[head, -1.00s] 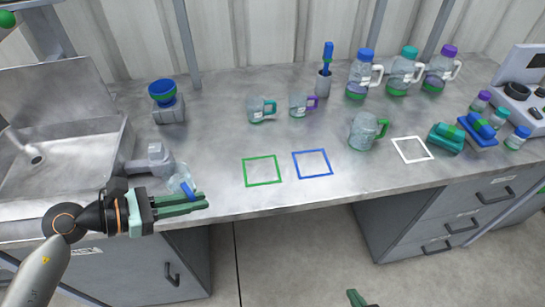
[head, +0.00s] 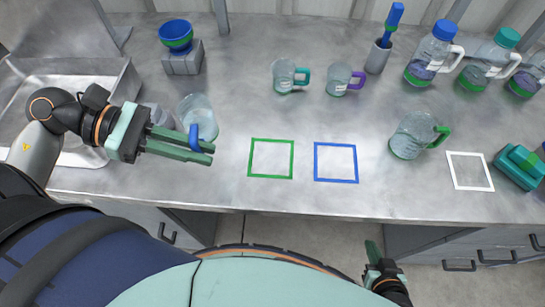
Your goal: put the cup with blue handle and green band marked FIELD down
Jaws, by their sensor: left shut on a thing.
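A clear cup (head: 196,110) with a blue handle (head: 195,138) is at the left of the counter, beside the sink. My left gripper (head: 210,152) is shut on its blue handle, the fingers pointing right. The cup body stands out beyond the fingers, toward the back. I cannot tell whether its base touches the counter, and no green band or FIELD mark can be read. A green square outline (head: 271,158) and a blue square outline (head: 336,162) lie to the right, both empty. My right gripper (head: 373,254) is low, in front of the counter; its opening cannot be made out.
Clear cups with a teal handle (head: 287,76) and a purple handle (head: 342,79) stand behind the squares. A green-handled jug (head: 413,136) stands right, near a white square (head: 469,171). A blue bowl (head: 176,36) sits on a grey block. The sink (head: 75,95) is far left.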

